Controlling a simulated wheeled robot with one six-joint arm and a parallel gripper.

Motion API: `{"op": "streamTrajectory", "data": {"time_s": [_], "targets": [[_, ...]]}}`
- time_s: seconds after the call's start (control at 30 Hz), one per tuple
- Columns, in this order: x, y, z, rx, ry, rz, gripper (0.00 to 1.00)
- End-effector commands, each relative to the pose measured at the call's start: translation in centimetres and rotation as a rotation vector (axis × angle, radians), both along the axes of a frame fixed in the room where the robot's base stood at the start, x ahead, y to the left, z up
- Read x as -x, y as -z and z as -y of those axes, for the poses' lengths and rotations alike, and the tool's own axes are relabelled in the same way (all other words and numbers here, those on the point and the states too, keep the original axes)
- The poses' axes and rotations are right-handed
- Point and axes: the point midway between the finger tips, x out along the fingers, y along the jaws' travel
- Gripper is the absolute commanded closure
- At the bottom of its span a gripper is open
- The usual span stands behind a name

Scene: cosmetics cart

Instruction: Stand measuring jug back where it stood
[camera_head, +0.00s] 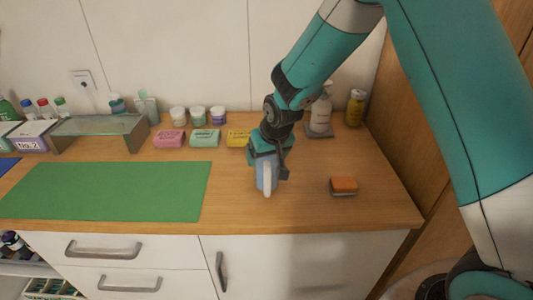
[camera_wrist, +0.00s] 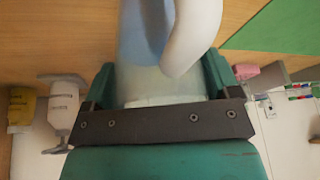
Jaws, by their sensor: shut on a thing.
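The measuring jug (camera_head: 266,176) is a pale translucent blue vessel with a white handle, held below my gripper (camera_head: 268,156) over the wooden counter, right of the green mat. My gripper is shut on it. In the wrist view the jug (camera_wrist: 146,50) fills the middle between the jaws of my gripper (camera_wrist: 160,88), with its curved white handle nearest the camera. I cannot tell whether the jug's base touches the counter. My gripper hides part of the jug.
A green mat (camera_head: 110,192) lies to the left. Pink (camera_head: 169,139), green (camera_head: 204,138) and yellow (camera_head: 238,137) boxes stand behind it. A white pump bottle (camera_head: 320,112) and a yellow bottle (camera_head: 355,108) stand at the back right. An orange sponge (camera_head: 344,186) lies right of the jug.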

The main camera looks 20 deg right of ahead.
Motion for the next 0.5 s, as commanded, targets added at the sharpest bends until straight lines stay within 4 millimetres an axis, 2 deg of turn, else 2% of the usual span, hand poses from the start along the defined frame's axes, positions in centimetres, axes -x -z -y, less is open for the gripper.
{"op": "streamTrajectory", "data": {"time_s": [0.17,0.2,0.27,0.5], "targets": [[-0.04,0.28,-0.01,0.000,0.000,0.001,0.54],[0.00,0.29,0.01,0.000,0.000,0.000,0.13],[0.00,0.24,0.01,0.000,0.000,0.000,0.00],[0.00,0.05,0.01,0.000,0.000,0.000,0.00]]}}
